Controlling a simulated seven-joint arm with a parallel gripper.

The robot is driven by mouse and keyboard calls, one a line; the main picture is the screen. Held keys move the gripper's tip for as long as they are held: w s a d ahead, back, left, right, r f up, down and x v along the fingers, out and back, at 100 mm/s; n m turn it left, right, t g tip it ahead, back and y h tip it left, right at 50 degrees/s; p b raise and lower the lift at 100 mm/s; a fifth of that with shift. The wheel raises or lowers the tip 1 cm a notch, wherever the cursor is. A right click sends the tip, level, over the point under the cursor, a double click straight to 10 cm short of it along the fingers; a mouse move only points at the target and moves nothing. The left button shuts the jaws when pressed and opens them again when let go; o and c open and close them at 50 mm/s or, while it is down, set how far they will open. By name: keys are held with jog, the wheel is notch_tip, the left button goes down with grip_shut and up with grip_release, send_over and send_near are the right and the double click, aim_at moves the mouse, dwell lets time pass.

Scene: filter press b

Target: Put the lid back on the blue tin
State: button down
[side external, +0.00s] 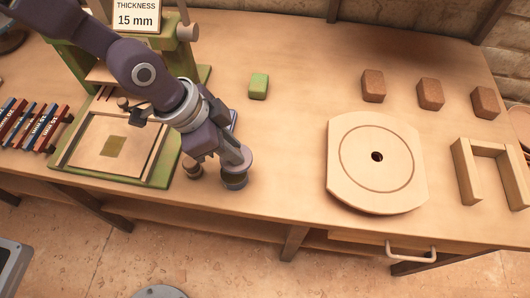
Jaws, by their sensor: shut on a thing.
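My gripper (232,160) is low over the bench, just right of the green press. It is shut on a small dark round piece (234,181), which shows at its lower end. I cannot tell for sure whether this is the lid. A narrow blue edge (235,118) shows behind my gripper; most of that thing is hidden, and I cannot tell if it is the blue tin. A small brown round thing (192,167) stands just left of my gripper, at the press's right edge.
The green press (160,165) with its framed bed is at the left, beside several labelled bars (30,125). A green block (258,86) lies behind my gripper. A round-marked wooden board (377,185), brown blocks (430,94) and a wooden U-frame (465,170) are right. The bench between is clear.

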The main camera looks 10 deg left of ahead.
jog(key=shift+a+n, duration=0.3)
jog(key=shift+a, duration=0.25)
jog(key=shift+a+f, duration=0.1)
jog(key=shift+f, duration=3.05)
jog(key=shift+f, duration=0.15)
jog(key=c, duration=0.7)
grip_release()
jog(key=shift+c, duration=0.2)
